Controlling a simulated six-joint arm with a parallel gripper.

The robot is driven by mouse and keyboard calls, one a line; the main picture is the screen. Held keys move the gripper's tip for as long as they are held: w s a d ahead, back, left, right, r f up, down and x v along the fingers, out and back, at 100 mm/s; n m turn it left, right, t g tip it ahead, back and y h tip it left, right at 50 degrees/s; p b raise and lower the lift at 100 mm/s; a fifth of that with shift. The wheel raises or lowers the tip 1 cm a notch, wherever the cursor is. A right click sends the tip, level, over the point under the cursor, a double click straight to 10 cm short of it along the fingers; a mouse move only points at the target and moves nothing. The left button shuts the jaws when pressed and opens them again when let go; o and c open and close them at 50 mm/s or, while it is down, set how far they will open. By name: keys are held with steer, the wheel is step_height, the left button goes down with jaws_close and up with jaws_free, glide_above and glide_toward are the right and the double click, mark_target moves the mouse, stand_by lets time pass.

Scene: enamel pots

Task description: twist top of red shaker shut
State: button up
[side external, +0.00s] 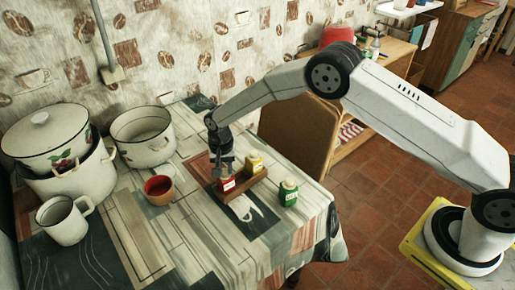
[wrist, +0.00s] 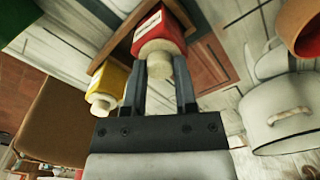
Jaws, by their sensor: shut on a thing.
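The red shaker (side external: 227,185) stands in a small brown wooden holder (side external: 245,186) on the table, with a white label on its front. My gripper (side external: 221,165) comes down on it from above. In the wrist view, the red shaker (wrist: 158,32) shows its pale top (wrist: 158,64) between the two fingers of my gripper (wrist: 159,75), which are shut on that top. The fingers hide the sides of the top, and I cannot tell how far it is turned.
A yellow shaker (side external: 254,164) stands beside the red one in the holder. A green shaker (side external: 288,192) stands to the right on the table. The front of the table is clear.

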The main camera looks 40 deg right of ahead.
steer(key=shift+m, duration=0.3)
steer(key=m, duration=0.5)
steer(key=shift+m, duration=3.3)
steer(key=o, duration=1.3)
steer(key=shift+c, duration=0.2)
